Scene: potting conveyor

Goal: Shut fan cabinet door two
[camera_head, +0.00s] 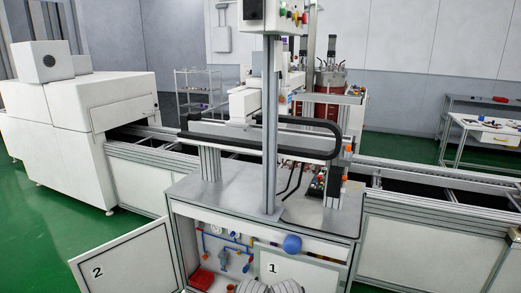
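Fan cabinet door two (125,262), a white panel in a grey frame marked 2, stands swung open to the left of the cabinet (310,230). The left bay behind it is uncovered and shows blue pipes, gauges and a red box inside. Door one (310,272), marked 1, covers the lower right part of the cabinet front. The lower edges of both doors are cut off by the frame. Neither of my grippers can be made out in this view.
A grey ridged shape at the bottom middle is cut off and unclear. The conveyor (440,180) runs behind the cabinet, with a white machine (75,125) at the left. Green floor (50,225) is free left of door two. A table (490,130) stands far right.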

